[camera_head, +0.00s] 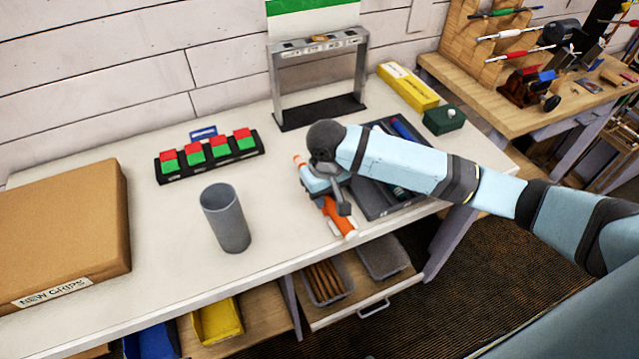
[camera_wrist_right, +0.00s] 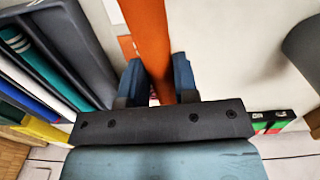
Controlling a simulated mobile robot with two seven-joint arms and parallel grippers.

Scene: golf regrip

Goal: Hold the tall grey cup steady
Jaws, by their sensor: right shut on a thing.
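The tall grey cup (camera_head: 226,220) stands upright and alone on the white bench, left of my right gripper. Part of a grey rounded thing, probably the cup, shows at the right edge of the right wrist view (camera_wrist_right: 304,48). My right gripper (camera_head: 325,192) is shut on an orange grip (camera_head: 335,215) with a white end. In the right wrist view the orange grip (camera_wrist_right: 149,40) runs between the two blue fingers (camera_wrist_right: 155,82). My right gripper is apart from the cup. My left gripper is not in view.
A dark tray (camera_head: 385,205) with coloured grips lies under my right forearm. A rack of red and green blocks (camera_head: 210,157) and a grey metal frame (camera_head: 277,90) stand behind. A cardboard box (camera_head: 65,230) fills the left. The bench around the cup is clear.

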